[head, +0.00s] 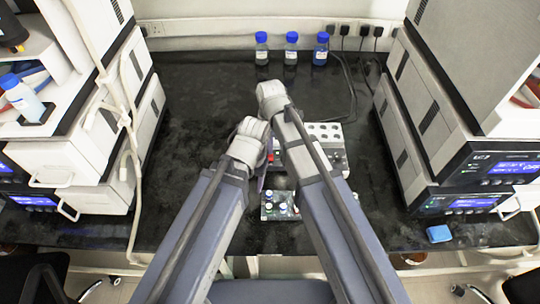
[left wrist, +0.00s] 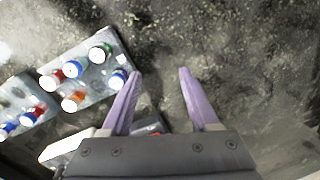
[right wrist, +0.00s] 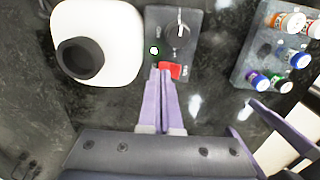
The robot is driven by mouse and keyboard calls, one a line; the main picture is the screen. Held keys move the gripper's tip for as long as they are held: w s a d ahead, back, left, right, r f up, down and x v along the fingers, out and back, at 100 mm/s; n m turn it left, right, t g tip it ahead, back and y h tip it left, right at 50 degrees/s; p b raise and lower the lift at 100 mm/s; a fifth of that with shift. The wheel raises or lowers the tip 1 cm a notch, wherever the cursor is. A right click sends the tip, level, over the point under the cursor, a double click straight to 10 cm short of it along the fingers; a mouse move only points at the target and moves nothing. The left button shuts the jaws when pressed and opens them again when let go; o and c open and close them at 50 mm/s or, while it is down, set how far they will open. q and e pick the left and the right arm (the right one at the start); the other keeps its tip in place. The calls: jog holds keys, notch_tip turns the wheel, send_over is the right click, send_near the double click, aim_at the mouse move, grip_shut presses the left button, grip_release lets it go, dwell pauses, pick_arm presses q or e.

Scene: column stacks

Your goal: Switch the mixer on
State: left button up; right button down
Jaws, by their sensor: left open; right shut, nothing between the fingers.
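The mixer (right wrist: 118,25) shows in the right wrist view as a white body with a black round cup (right wrist: 79,58) and a grey control panel (right wrist: 160,25). In the head view my arms hide most of the mixer. My left gripper (left wrist: 160,72) is open and empty over the dark bench, beside a vial rack.
A rack (left wrist: 92,85) of vials with coloured caps lies beside the panel and left gripper. Three blue-capped bottles (head: 292,47) stand at the back. Instrument stacks (head: 95,150) flank the bench on both sides. A blue block (head: 439,234) lies front right. The bench's left middle is clear.

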jog(key=shift+r+p, duration=1.8)
jog(key=shift+r, duration=0.3)
jog(key=s+d+m, duration=0.4)
jog(key=d+m, duration=0.5)
jog(key=s+d+m, duration=0.4)
jog(key=d+m, duration=0.4)
jog(key=m, duration=0.1)
jog(key=s+a+n, duration=0.1)
jog(key=s+a, duration=0.1)
jog(key=a, duration=0.1)
jog(key=s+a+n, duration=0.1)
jog(key=s+a, duration=0.1)
jog(key=a, duration=0.2)
jog(key=s+a+n+h, duration=0.1)
jog(key=s+a, duration=0.1)
jog(key=a, duration=0.2)
jog(key=shift+n, duration=0.4)
